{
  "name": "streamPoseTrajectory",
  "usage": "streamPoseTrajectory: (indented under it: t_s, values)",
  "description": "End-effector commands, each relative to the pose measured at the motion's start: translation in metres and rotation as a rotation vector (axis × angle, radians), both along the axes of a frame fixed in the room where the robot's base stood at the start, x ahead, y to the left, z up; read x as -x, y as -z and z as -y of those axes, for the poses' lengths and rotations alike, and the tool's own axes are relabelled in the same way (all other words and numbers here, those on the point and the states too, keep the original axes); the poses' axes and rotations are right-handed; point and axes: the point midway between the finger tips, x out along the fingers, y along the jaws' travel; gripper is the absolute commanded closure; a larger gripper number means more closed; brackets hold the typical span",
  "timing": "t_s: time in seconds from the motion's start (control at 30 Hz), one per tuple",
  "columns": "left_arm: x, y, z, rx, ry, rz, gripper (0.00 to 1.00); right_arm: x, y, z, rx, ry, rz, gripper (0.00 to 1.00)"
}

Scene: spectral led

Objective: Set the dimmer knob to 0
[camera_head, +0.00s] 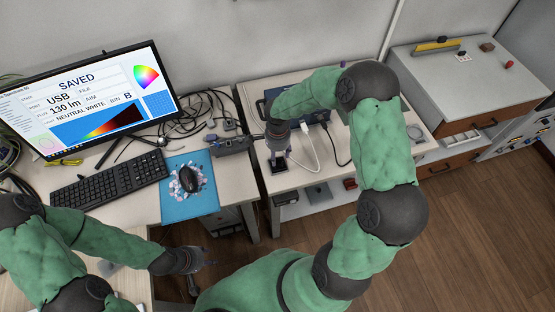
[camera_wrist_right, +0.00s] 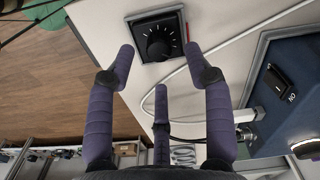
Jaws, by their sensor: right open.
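The dimmer knob (camera_wrist_right: 158,45) is a round black knob on a small black square panel with white tick marks, near the top of the right wrist view. In the head view the dimmer panel (camera_head: 279,165) shows as a dark square on the white table, just below my right gripper (camera_head: 279,152). My right gripper (camera_wrist_right: 160,65) is open, its purple fingers spread around the sides of the knob panel and apart from the knob. The knob's exact pointer setting is too small to tell. My left gripper (camera_head: 200,262) hangs low at the left, away from the dimmer; its jaw state is unclear.
A blue instrument box (camera_head: 318,110) with a black switch (camera_wrist_right: 277,81) stands beside the dimmer, with white and black cables near it. A monitor (camera_head: 90,100), keyboard (camera_head: 110,180) and mouse on a blue mat (camera_head: 200,207) are at the left.

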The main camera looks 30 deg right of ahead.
Motion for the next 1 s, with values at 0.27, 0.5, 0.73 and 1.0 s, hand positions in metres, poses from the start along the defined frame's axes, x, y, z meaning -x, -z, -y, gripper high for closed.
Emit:
streamPoseTrajectory:
  t_s: [0.27, 0.5, 0.73, 1.0]
  values:
    - [0.000, 0.008, 0.000, 0.000, 0.000, 0.000, 0.60, 0.000, 0.031, 0.000, 0.000, -0.001, -0.001, 0.48]
    - [0.000, 0.008, 0.000, 0.000, 0.000, 0.000, 0.60, 0.000, 0.035, 0.000, 0.000, -0.001, 0.001, 0.48]
    - [0.000, 0.008, 0.000, 0.000, 0.000, 0.000, 0.60, 0.000, 0.035, 0.000, 0.000, -0.001, 0.000, 0.76]
    - [0.000, 0.008, 0.000, 0.000, 0.000, 0.000, 0.60, 0.000, 0.035, 0.000, 0.000, -0.003, 0.000, 1.00]
